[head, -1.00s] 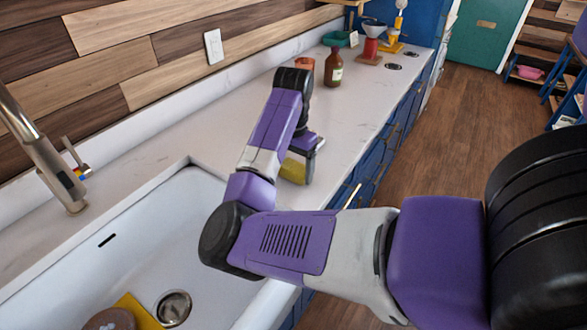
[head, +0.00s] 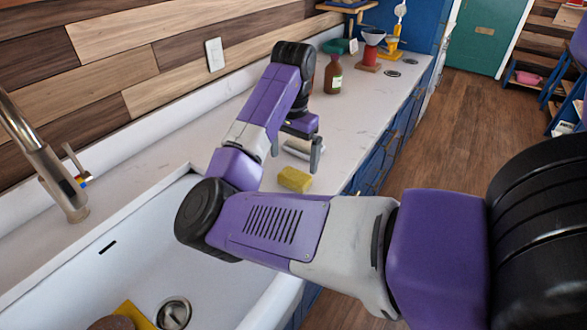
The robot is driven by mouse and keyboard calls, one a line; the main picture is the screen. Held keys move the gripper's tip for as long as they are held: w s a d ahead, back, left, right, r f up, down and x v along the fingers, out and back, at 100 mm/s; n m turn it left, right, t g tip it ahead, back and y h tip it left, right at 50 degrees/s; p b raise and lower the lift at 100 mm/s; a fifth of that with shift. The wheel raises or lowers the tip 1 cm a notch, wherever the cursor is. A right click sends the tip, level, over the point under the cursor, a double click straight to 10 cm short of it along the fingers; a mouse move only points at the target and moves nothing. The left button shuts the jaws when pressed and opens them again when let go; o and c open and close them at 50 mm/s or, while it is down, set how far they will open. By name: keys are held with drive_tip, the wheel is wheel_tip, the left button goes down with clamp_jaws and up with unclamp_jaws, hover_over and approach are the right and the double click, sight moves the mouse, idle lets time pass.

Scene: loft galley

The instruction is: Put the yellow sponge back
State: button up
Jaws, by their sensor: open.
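A yellow sponge (head: 295,180) lies flat on the white countertop, near the front edge and just beyond the sink's right end. My gripper (head: 304,152) is open, above the counter just behind the sponge in the picture. It is apart from the sponge and nothing shows held in it.
The white sink (head: 95,260) holds a flat yellow item (head: 137,316) and a brown round thing (head: 105,323). The faucet (head: 45,165) rises at left.

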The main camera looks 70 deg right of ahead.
sight(294, 176)
drive_tip(key=shift+r, duration=2.4)
